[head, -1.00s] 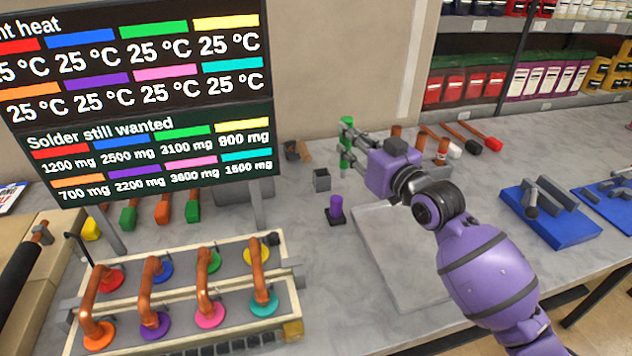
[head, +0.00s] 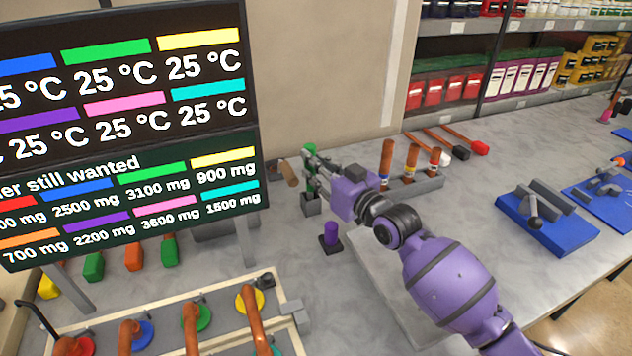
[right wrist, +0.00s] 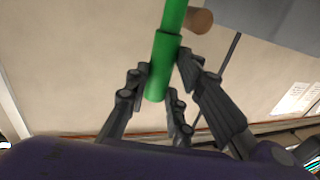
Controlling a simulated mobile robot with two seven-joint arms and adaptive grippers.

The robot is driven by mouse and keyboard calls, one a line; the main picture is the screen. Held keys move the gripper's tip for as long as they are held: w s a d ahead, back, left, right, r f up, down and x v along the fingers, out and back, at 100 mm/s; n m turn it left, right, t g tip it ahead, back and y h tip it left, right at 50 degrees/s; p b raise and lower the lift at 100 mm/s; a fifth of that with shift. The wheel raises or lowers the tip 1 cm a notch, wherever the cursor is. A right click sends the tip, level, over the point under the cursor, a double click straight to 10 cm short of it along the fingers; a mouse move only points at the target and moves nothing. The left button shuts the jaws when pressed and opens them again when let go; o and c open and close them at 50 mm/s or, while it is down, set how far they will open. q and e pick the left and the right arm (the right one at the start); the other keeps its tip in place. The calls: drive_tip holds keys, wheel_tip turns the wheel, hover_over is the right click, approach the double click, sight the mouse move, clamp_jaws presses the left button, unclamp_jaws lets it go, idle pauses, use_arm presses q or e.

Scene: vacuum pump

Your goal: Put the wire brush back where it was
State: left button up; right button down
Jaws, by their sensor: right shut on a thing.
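The wire brush, seen as a green upright stick (head: 309,150), is in my right gripper (head: 314,172). In the right wrist view the green stick (right wrist: 163,65) stands between the closed fingers (right wrist: 165,95). A small grey square holder (head: 311,205) stands on the bench directly below the gripper. The brush's lower end is close to the holder's top; the fingers partly hide it, so I cannot tell whether it is inside. My left gripper is not in view.
A purple piece on a dark base (head: 331,236) stands just in front of the holder. A brown cylinder (head: 289,174) lies behind it to the left. A grey rack (head: 415,188) with copper-coloured pieces stands to the right. The display board (head: 125,130) is at left.

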drive_tip(key=shift+f, duration=1.9)
drive_tip(key=shift+f, duration=0.15)
drive_tip(key=c, duration=2)
unclamp_jaws()
drive_tip(key=shift+f+b, duration=0.1)
drive_tip(key=shift+b, duration=0.2)
drive_tip(key=o, duration=0.5)
